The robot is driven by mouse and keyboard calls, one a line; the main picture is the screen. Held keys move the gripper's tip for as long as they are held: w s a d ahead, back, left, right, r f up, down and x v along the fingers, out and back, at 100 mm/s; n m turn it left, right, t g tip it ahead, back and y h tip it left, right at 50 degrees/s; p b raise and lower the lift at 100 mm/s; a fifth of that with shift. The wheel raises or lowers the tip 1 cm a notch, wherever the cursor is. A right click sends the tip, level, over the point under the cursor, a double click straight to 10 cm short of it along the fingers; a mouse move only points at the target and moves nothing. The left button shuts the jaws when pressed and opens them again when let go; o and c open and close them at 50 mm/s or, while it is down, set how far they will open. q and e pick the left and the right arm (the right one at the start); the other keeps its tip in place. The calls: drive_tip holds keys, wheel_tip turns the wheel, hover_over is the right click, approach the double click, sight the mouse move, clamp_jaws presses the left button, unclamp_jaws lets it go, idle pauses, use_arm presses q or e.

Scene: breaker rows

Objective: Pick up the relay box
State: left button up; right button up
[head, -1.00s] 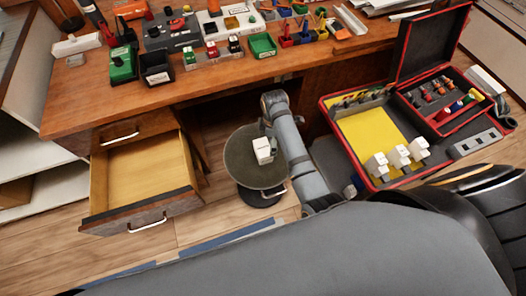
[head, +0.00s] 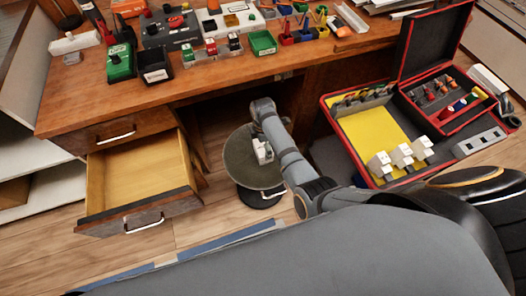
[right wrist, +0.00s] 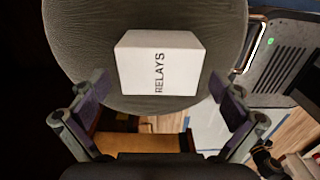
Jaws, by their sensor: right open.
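The relay box is a white block marked RELAYS (right wrist: 160,65), sitting on a round dark grey stool seat (right wrist: 80,30). In the head view the box (head: 262,155) shows small on the stool (head: 238,165), partly covered by my right arm. My right gripper (right wrist: 160,98) is open and empty, its two fingers apart on either side below the box in the right wrist view. I see no contact with the box. In the head view the gripper is mostly hidden by its own arm. My left gripper is not in view.
An open, empty drawer (head: 140,172) juts out left of the stool. The wooden desk (head: 200,82) above holds many small boxes and tools. An open red-edged case (head: 362,135) with white blocks stands to the right. Floor before the stool is clear.

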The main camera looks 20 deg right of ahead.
wheel_tip(320, 180, down, 3)
drive_tip(key=shift+r, duration=0.2)
drive_tip(key=shift+r, duration=0.1)
drive_tip(key=shift+c, duration=0.3)
drive_tip(key=c, duration=1.1)
drive_tip(key=shift+r, duration=0.1)
